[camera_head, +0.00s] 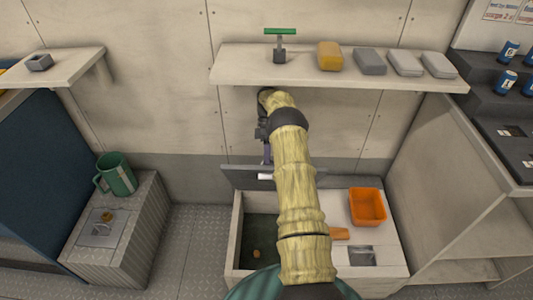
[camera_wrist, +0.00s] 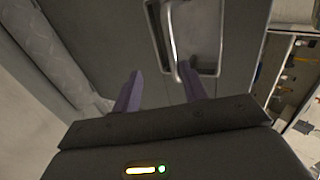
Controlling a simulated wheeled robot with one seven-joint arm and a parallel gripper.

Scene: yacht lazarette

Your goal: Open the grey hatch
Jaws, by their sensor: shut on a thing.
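The grey hatch (camera_head: 238,180) stands raised at the back edge of an opening in the white locker, seen nearly edge-on in the head view. In the wrist view the hatch (camera_wrist: 110,35) fills the upper middle, with a silver bar handle (camera_wrist: 172,35) in a recessed plate. My gripper (camera_head: 267,157) is above the hatch, partly hidden by my arm. In the wrist view my gripper (camera_wrist: 160,84) has its purple fingers at the handle's lower end and is shut on the handle; the exact contact is hard to see.
The locker opening (camera_head: 236,235) is dark inside, with a small brown thing (camera_head: 256,253). An orange bin (camera_head: 367,207) stands on the locker top at right. A shelf (camera_head: 225,73) with several blocks hangs above. A green mug (camera_head: 116,174) stands at left.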

